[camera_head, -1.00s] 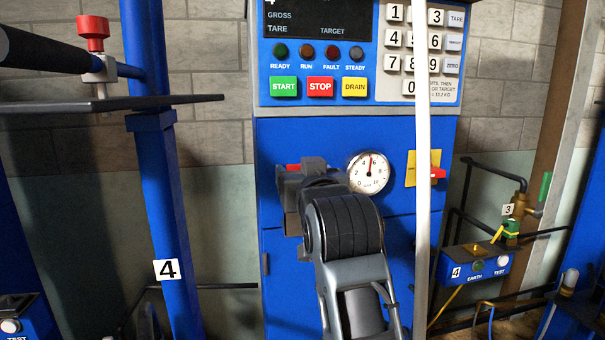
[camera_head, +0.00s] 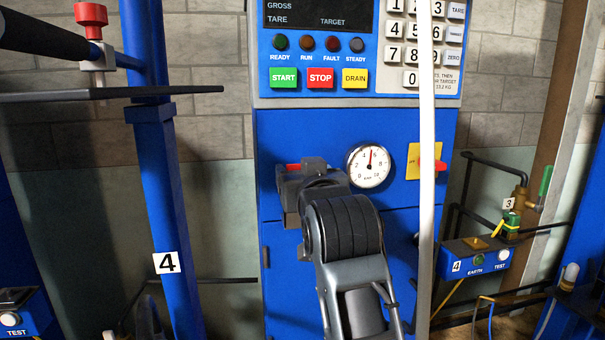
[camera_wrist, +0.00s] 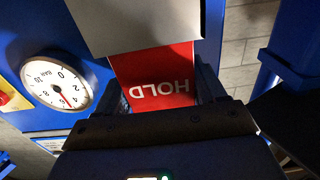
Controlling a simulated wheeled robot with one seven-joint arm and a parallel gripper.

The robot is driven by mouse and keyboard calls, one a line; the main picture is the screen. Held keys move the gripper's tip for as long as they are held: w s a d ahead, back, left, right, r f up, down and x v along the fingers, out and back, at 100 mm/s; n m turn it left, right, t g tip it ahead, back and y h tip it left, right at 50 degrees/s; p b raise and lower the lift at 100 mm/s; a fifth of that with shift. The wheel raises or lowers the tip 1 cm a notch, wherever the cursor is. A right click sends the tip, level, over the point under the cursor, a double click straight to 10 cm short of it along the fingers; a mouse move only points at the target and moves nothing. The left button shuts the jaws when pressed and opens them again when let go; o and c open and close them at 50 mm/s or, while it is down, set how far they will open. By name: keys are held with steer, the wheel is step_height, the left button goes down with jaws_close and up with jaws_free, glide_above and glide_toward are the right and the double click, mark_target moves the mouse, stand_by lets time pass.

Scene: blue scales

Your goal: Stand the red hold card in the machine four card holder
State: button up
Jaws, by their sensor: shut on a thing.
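The red hold card (camera_wrist: 155,78) is between the two fingers of my gripper (camera_wrist: 163,92) in the wrist view, its word HOLD upside down. My gripper is shut on it. A pale grey plate (camera_wrist: 135,22), probably the card holder, covers the far part of the card. I cannot tell whether the card is seated in it. In the head view my gripper (camera_head: 296,178) is in front of the blue machine cabinet (camera_head: 400,225), left of the gauge, and only a red sliver of the card (camera_head: 293,167) shows. The holder is hidden there behind my gripper.
The round gauge (camera_head: 369,166) and a yellow plate with a red handle (camera_head: 426,161) are right of my gripper. Above are the START, STOP and DRAIN buttons (camera_head: 320,78). A white vertical pole (camera_head: 427,200) crosses the view.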

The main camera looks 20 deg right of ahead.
steer(key=o, duration=1.1)
steer(key=s, duration=0.2)
steer(key=s+a, duration=0.1)
steer(key=s, duration=0.2)
steer(key=s+b, duration=0.1)
steer(key=s, duration=0.1)
steer(key=shift+s+a, duration=0.25)
steer(key=shift+s, duration=0.1)
steer(key=s+d+f+n+y, duration=0.1)
steer(key=s+f+n+y, duration=0.1)
steer(key=s+f, duration=0.8)
steer(key=s+d+f+n+y, duration=0.1)
steer(key=s+d+f+n, duration=0.15)
steer(key=s+f, duration=0.7)
steer(key=s+f+g, duration=0.1)
steer(key=s+f, duration=0.1)
steer(key=s, duration=0.6)
steer(key=s+a+f+m+g, duration=0.1)
steer(key=s+f, duration=0.1)
steer(key=s, duration=0.6)
steer(key=s+a+f+m, duration=0.1)
steer(key=s+f, duration=0.1)
steer(key=s, duration=0.6)
steer(key=shift+a+g, duration=0.15)
steer(key=shift+g, duration=0.25)
